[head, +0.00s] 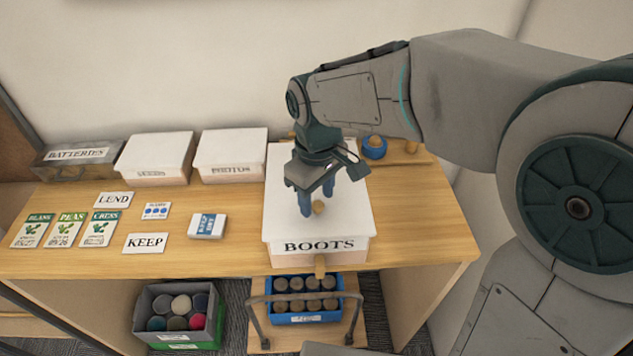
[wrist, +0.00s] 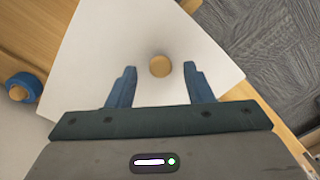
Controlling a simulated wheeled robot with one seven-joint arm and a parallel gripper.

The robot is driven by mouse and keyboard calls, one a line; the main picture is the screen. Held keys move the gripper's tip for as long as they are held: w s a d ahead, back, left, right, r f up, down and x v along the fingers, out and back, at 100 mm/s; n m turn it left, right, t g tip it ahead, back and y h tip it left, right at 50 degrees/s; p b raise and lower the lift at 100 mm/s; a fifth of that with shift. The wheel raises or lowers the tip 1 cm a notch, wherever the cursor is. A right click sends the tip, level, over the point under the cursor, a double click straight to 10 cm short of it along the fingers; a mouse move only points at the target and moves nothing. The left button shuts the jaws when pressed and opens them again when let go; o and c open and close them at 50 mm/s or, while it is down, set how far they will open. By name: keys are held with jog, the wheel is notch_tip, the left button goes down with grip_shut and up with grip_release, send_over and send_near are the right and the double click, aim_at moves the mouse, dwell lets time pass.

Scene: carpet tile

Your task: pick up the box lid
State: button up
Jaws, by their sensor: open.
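The box lid (head: 345,230) is white and lies flat on the box marked BOOTS (head: 320,248) on the wooden table. A small round wooden knob (head: 318,207) stands on the lid. My gripper (head: 318,207) is open above the lid. In the wrist view, the lid (wrist: 100,60) fills the middle, and the knob (wrist: 160,66) shows between the two blue fingertips of my gripper (wrist: 160,75), with space on both sides. The gap in height between fingertips and knob is hard to tell.
Two white-lidded boxes (head: 156,155) (head: 231,152) and a box marked BATTERIES (head: 75,158) stand at the back left. Seed packets (head: 69,229) and cards lie at the left. A blue round object (head: 374,148) is behind the lid at right. Bins (head: 303,300) stand below.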

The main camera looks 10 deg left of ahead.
jog(key=shift+f, duration=0.8)
grip_shut()
jog(key=shift+r, duration=0.1)
